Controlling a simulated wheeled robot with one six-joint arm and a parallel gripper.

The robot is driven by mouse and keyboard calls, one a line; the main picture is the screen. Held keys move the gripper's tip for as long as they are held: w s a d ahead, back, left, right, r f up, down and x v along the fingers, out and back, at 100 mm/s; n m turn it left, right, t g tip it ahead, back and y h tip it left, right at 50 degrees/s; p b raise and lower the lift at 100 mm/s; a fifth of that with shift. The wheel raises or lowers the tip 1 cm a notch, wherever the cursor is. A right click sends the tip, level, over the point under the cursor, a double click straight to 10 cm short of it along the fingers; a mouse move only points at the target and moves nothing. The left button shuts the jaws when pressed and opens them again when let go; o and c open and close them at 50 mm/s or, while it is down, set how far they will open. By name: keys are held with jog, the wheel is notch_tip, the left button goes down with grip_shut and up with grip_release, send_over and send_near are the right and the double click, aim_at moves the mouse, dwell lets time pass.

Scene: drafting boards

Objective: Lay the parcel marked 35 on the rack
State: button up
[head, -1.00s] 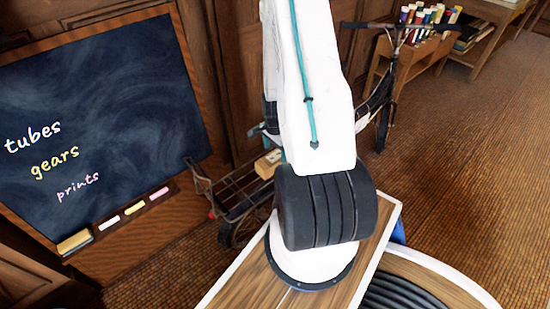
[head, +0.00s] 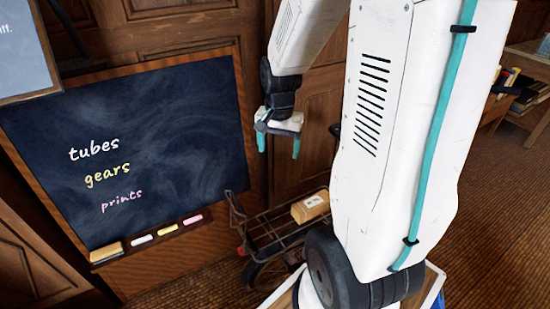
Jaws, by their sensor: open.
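A small tan parcel (head: 311,207) with a white label lies on the dark metal rack (head: 268,238) of a bicycle, near its far right end. The label is too small to read, so I cannot tell whether it says 35. My gripper (head: 278,148), with teal fingers, hangs above and a little left of the parcel in the picture. It points down, open, with nothing between its fingers. The parcel and gripper are apart. My arm hides most of the bicycle to the right of the rack.
A chalkboard (head: 160,140) with the words tubes, gears and prints stands left of the rack. Its ledge holds an eraser (head: 106,251) and chalk sticks. Wood panelling rises behind the rack. A shelf (head: 528,110) stands at the far right, with open floor before it.

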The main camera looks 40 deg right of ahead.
jog(key=s+a+r+n, duration=1.1)
jog(key=s+a+r, duration=0.3)
jog(key=s+a, duration=0.2)
jog(key=shift+a+r+n+t, duration=0.25)
jog(key=shift+r+n+t, duration=0.05)
jog(key=shift+r+n, duration=0.1)
